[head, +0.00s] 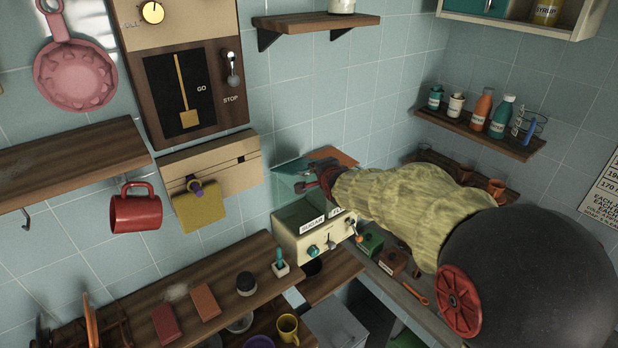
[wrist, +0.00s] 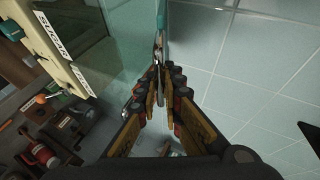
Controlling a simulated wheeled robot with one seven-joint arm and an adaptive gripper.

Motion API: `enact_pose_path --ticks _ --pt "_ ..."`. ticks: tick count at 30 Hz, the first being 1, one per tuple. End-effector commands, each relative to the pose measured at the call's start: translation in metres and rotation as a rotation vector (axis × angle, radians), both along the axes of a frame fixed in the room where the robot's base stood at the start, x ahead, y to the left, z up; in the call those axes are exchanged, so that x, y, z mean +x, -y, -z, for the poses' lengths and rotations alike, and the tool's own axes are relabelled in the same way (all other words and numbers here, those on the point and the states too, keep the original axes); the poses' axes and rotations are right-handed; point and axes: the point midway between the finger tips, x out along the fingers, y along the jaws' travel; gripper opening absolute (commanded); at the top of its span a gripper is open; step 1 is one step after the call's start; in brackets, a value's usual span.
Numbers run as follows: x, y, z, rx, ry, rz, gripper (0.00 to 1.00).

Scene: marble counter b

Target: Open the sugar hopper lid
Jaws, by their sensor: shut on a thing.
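The sugar hopper (head: 302,246) is a cream box with a SUGAR label and knobs, mounted on the tiled wall. In the wrist view its labelled front (wrist: 57,45) runs down the left side. A greenish see-through panel, which looks like the lid (head: 285,187), stands raised above the box, and the top of the box looks open. The panel also shows in the wrist view (wrist: 125,45), left of the fingers. My gripper (head: 312,184) is at the panel's right side. In the wrist view its fingertips (wrist: 161,72) close on a thin part by the panel; exactly which part is unclear.
A wooden shelf (head: 150,285) with several small items lies below left. A bottle shelf (head: 478,133) is at right. Small green and brown boxes (head: 391,262) stand below my arm. Bare tiles lie right of my fingers.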

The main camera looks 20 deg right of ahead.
Motion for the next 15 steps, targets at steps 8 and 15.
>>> enact_pose_path --ticks 8,15 --pt "0.008 0.002 -0.018 0.0 0.004 -0.001 0.0" --pt "0.013 0.002 -0.028 0.001 0.006 -0.001 0.0"
